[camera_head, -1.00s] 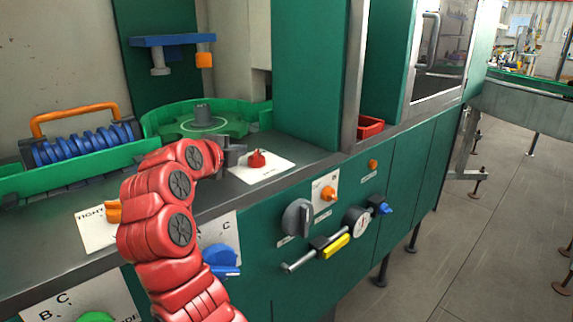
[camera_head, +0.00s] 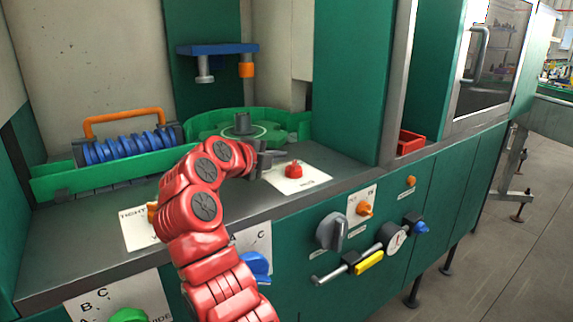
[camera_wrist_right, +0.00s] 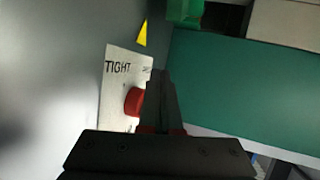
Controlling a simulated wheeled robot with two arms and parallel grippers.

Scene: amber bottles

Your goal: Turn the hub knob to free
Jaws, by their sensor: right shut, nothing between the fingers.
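A red knob (camera_head: 293,170) stands on a white label plate (camera_head: 290,184) on the grey deck, in front of the green round hub tray (camera_head: 236,128). It also shows in the right wrist view (camera_wrist_right: 132,102), on a plate reading TIGHT; the other wording there is hidden or too small. My right gripper (camera_head: 272,159) is shut and empty, just left of the red knob in the head view. Its dark fingers (camera_wrist_right: 161,78) cover part of the knob and plate in the wrist view. I cannot tell whether they touch the knob. My left gripper is not in view.
Another TIGHT plate (camera_head: 137,228) with an orange knob (camera_head: 151,212) is partly behind my right arm. A green wall (camera_head: 347,80) rises right of the red knob's plate.

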